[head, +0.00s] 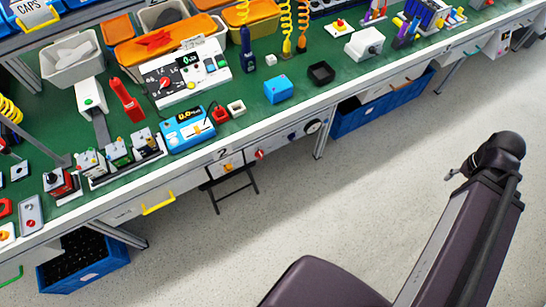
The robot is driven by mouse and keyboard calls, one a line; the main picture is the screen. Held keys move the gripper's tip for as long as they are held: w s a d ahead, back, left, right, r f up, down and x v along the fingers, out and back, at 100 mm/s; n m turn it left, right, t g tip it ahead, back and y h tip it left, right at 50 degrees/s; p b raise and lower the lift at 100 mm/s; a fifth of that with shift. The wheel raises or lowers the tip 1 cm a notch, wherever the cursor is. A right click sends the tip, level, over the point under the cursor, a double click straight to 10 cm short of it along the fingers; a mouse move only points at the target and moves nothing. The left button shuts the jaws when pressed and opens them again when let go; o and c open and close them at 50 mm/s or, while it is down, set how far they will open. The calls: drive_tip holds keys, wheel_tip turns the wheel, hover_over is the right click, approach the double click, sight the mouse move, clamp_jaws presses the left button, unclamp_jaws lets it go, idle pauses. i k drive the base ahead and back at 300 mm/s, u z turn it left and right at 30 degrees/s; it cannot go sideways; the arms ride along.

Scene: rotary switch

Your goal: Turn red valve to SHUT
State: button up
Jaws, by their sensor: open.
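A small red knob (260,154), which looks like the red valve, sits on the light front panel under the bench edge, left of a dark round gauge (313,127). Its angle and any SHUT marking are too small to read. My arm stands at the right over the floor, well away from the panel. A small grey tip of my gripper (451,175) shows at the left of the dark upper joint; most of it is hidden. It is open, far from the knob and touching nothing.
The green bench (300,105) is crowded with devices, including a blue box (278,89) and a blue meter (188,130). A yellow switch (228,166) is left of the knob. A dark folding stool (230,187) stands below. The floor between bench and arm is clear.

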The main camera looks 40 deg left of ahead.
sight(259, 154)
drive_tip(key=z, duration=0.1)
drive_tip(key=k, duration=1.5)
drive_tip(key=u, duration=1.4)
drive_tip(key=i, duration=0.5)
drive_tip(key=z, duration=0.2)
